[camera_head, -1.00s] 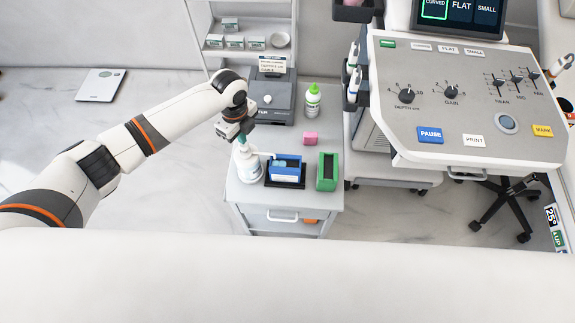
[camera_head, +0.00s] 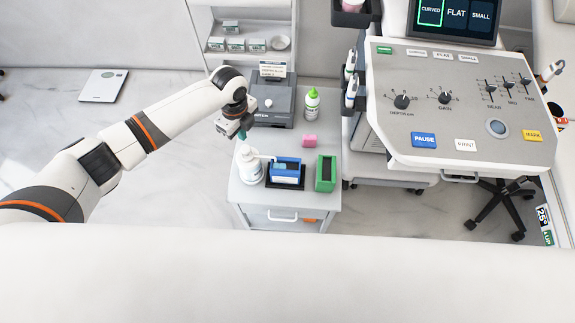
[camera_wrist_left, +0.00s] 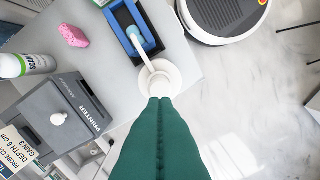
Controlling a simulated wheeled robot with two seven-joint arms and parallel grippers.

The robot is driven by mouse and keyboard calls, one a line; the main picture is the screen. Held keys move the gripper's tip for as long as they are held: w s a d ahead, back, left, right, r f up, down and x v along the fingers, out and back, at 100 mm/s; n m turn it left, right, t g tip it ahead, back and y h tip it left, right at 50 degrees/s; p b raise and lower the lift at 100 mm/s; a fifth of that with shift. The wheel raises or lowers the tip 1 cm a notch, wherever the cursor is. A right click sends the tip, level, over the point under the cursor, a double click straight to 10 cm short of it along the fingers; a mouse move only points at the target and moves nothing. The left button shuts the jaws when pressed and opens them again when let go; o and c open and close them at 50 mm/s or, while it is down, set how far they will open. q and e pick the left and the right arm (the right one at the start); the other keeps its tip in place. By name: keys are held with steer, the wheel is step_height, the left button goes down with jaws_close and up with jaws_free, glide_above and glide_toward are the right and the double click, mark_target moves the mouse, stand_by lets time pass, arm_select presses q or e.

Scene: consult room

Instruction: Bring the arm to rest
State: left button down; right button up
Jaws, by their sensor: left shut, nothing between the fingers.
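My left arm comes in from the left in the head view. Its gripper (camera_head: 241,135) hangs above the left part of the grey cart (camera_head: 290,206), over the white pump bottle (camera_head: 250,165). In the left wrist view the teal fingers (camera_wrist_left: 160,101) are together with nothing between them. They point at the bottle's white pump top (camera_wrist_left: 160,77), which lies just beyond the tips; I cannot tell the exact gap. My right gripper is not in view.
On the cart are a blue box (camera_head: 286,171) in a black tray, a green holder (camera_head: 325,172), a pink block (camera_head: 309,141), a green-capped bottle (camera_head: 312,104) and a printer (camera_head: 272,103). The ultrasound console (camera_head: 462,115) stands right. Open floor (camera_head: 180,190) lies left of the cart.

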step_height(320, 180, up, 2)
steer(key=shift+p, duration=0.6)
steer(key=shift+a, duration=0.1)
